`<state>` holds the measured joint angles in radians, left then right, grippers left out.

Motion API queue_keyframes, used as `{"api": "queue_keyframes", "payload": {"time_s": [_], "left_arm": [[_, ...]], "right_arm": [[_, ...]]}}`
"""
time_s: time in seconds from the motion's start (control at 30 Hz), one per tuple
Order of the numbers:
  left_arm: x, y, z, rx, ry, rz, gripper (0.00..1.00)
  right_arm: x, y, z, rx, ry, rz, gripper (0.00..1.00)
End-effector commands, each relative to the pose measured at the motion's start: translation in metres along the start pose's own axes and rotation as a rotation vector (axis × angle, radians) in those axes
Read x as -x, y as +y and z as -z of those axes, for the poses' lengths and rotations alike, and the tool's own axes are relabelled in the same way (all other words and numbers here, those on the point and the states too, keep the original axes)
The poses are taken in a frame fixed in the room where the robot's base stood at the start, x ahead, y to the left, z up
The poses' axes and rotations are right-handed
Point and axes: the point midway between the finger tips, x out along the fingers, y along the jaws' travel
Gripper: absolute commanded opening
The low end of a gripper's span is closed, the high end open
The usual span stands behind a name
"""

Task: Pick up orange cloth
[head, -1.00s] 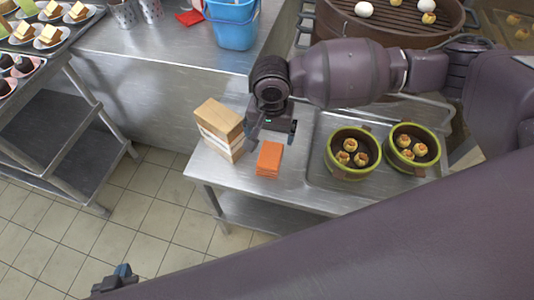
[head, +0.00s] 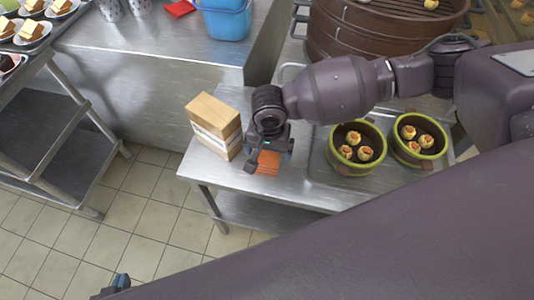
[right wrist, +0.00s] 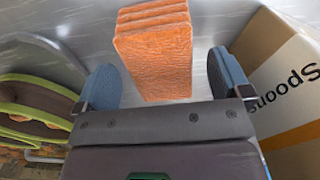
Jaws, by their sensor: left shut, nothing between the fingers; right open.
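A folded orange cloth (head: 267,167) lies on the steel table (head: 222,174). In the head view my right gripper (head: 269,158) is above it and hides part of it. In the right wrist view the orange cloth (right wrist: 156,58) shows as a stack of several folded layers. The open right gripper (right wrist: 163,76) has one finger on each side of it, with gaps at both sides. I cannot tell how far down the fingertips reach. My left gripper (head: 117,285) shows only partly at the bottom left of the head view, shut and far from the cloth.
A cardboard box (head: 214,125) stands close left of the cloth; its side, marked "Spoons", is near one finger in the wrist view. Two green-rimmed steamer baskets (head: 357,147) with buns stand on a tray to the right. A large brown steamer (head: 345,35) is behind.

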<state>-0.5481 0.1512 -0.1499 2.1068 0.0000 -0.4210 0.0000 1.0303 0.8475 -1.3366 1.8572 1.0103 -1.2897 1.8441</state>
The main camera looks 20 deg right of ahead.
Motion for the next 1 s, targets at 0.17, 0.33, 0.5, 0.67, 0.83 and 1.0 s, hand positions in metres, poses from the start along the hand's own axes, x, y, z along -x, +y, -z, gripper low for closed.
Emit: {"api": "queue_keyframes", "payload": {"time_s": [0.17,0.33,0.5,0.67,0.83,1.0], "left_arm": [[-0.0019,0.0006,-0.0027,0.000,-0.004,-0.001,0.00],[-0.0019,0.0003,-0.0012,-0.001,-0.002,-0.001,0.00],[-0.0021,0.0001,-0.0011,-0.001,-0.002,-0.001,0.00],[-0.0024,0.0001,-0.0008,-0.001,-0.001,-0.001,0.00],[-0.0025,0.0000,-0.0010,-0.001,-0.002,0.000,0.00],[-0.0016,-0.0005,0.0025,-0.001,0.004,0.000,0.00]], "right_arm": [[-0.0099,-0.0006,0.0000,0.000,0.000,0.002,0.96],[-0.0084,-0.0007,0.0001,0.000,0.001,0.003,0.91],[-0.0085,-0.0006,0.0000,0.000,0.001,0.002,0.65],[-0.0087,-0.0005,-0.0001,0.000,0.000,0.002,0.41],[-0.0086,-0.0005,-0.0001,0.000,0.000,0.002,0.41],[-0.0012,-0.0006,0.0003,0.000,0.002,0.003,0.41]]}}
